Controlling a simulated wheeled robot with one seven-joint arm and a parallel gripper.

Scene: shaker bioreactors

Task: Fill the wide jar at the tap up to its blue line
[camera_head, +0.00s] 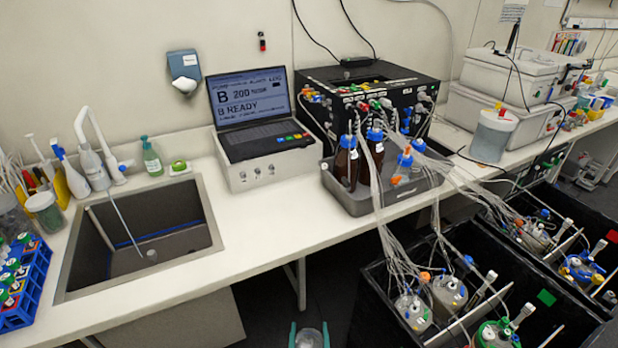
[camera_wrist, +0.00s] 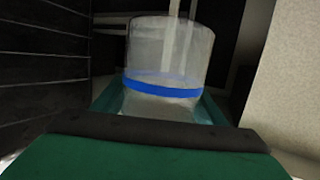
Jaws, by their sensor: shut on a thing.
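My gripper (camera_head: 309,334) is at the bottom edge of the head view, low in front of the counter and away from the sink. Its green fingers are shut on the wide jar (camera_head: 309,341). In the wrist view the jar (camera_wrist: 168,50) is clear and looks upright, with a blue line (camera_wrist: 162,88) around it. I cannot tell whether it holds any liquid. The white tap (camera_head: 92,128) stands behind the sink (camera_head: 185,247) at the left. A thin pale line, perhaps water, runs from below the tap to the sink floor.
A blue tube rack (camera_head: 22,290) stands left of the sink. A laptop (camera_head: 250,105) on a white box reads "B READY". A grey tray (camera_head: 395,198) with bottles is right of it. Black bins (camera_head: 460,330) with vessels and tubing are at the lower right.

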